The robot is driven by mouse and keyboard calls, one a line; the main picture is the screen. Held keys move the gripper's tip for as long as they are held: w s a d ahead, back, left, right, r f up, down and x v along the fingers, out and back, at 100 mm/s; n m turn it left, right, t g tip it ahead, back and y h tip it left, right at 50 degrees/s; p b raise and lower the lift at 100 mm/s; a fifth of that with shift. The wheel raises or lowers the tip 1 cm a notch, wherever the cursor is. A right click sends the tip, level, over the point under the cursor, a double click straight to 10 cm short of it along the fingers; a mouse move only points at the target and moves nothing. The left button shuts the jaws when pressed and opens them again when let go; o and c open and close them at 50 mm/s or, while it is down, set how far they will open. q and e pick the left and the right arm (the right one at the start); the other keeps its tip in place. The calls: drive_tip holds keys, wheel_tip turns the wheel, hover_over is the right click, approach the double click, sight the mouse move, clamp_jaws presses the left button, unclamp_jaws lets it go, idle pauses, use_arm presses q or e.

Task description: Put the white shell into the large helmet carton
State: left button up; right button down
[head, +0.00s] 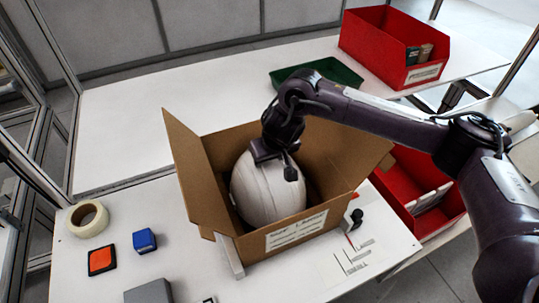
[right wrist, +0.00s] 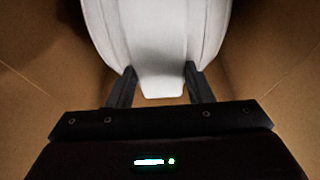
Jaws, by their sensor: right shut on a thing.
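The white shell (head: 268,192) is inside the open brown carton (head: 335,207), toward its left side in the head view. My right gripper (head: 268,150) reaches down into the carton from above and is at the shell's upper edge. In the right wrist view, the two dark fingers of my right gripper (right wrist: 160,84) are shut on a narrow white tab of the shell (right wrist: 155,35). Brown carton walls (right wrist: 275,60) show on both sides there. The carton's floor under the shell is hidden. My left gripper is not in view.
A tape roll (head: 87,219), an orange-topped block (head: 102,260), a blue block (head: 144,240) and a grey box (head: 149,292) lie left of the carton. A green tray (head: 285,75) and a red bin (head: 385,50) stand behind. Another red bin (head: 440,230) is at right.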

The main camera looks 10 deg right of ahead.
drive_tip(key=shift+f, duration=0.25)
drive_tip(key=c, duration=0.6)
unclamp_jaws()
drive_tip(key=shift+r, duration=0.1)
drive_tip(key=shift+s+r, duration=0.15)
drive_tip(key=shift+r, duration=0.15)
drive_tip(key=v, duration=0.6)
drive_tip(key=shift+s+r+p, duration=0.2)
drive_tip(key=shift+r+p, duration=0.2)
drive_tip(key=shift+r, duration=0.15)
drive_tip(key=shift+r, duration=0.1)
